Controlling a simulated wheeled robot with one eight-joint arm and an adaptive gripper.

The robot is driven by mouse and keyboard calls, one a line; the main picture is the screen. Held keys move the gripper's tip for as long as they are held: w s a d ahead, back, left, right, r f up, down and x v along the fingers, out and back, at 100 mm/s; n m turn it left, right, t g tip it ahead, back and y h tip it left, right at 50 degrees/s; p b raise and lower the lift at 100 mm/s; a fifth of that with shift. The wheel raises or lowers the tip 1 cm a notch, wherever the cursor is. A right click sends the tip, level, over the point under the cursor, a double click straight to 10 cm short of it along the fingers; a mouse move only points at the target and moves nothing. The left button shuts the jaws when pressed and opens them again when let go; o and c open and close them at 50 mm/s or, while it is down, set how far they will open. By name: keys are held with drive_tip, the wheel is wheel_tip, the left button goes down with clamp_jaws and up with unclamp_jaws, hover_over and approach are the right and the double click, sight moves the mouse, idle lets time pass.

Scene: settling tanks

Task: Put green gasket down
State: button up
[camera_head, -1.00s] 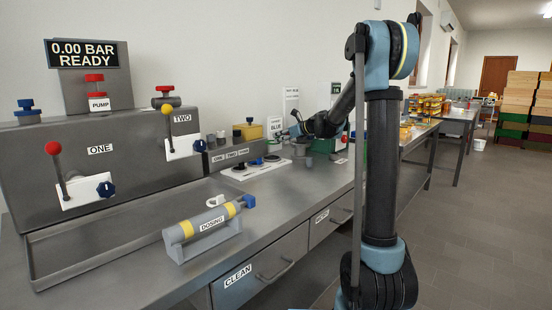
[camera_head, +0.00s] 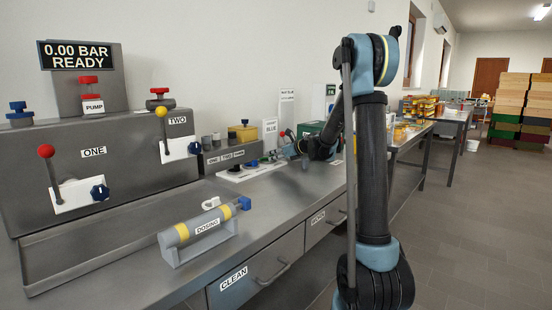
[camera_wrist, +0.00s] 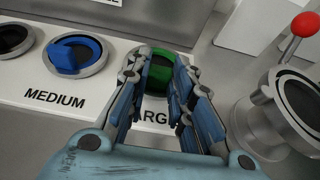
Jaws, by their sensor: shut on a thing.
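The green gasket (camera_wrist: 160,68) is a dark green ring between the fingertips of my gripper (camera_wrist: 158,80) in the wrist view. My gripper is shut on it. It is over the right end of a white plate (camera_wrist: 95,92), at a place whose label is partly hidden by a finger, with "ARG" readable. Whether it touches the plate I cannot tell. In the head view my gripper (camera_head: 304,150) is low over the back of the bench, and the gasket cannot be made out there.
A blue-knobbed round piece (camera_wrist: 76,55) sits at MEDIUM, left of the gasket. A metal flanged pipe (camera_wrist: 282,108) stands close on the right, with a red-balled lever (camera_wrist: 304,24) behind.

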drive_tip(key=shift+f, duration=0.1)
drive_tip(key=o, duration=0.9)
drive_tip(key=shift+c, duration=0.2)
drive_tip(key=shift+s+d+r, duration=0.15)
drive_tip(key=shift+d+r, duration=0.05)
drive_tip(key=shift+r, duration=0.05)
drive_tip(key=v, duration=1.1)
drive_tip(key=shift+s+d, duration=0.2)
